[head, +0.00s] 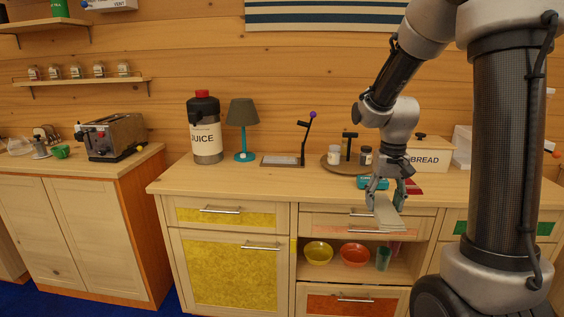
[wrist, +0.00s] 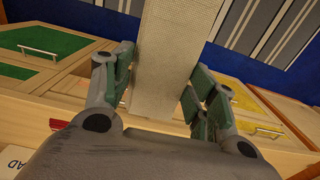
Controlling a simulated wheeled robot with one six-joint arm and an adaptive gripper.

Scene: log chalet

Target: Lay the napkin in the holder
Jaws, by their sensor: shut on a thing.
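My gripper (head: 385,195) points down over the front edge of the wooden counter and is shut on the pale napkin (head: 388,214). The napkin hangs out in front of the drawers. In the wrist view the napkin (wrist: 172,50) is a flat, light, woven strip between the two green-padded fingers (wrist: 160,95). A teal object (head: 371,182) and a red object (head: 414,187) lie on the counter by my gripper, partly hidden by it. I cannot tell whether either is the holder.
A round tray (head: 330,165) with shakers and a bread box (head: 429,152) stand behind my gripper. A lever device (head: 290,150), lamp (head: 243,125) and juice dispenser (head: 205,130) stand further left. The counter's front left is clear. Bowls (head: 354,254) sit on the open shelf below.

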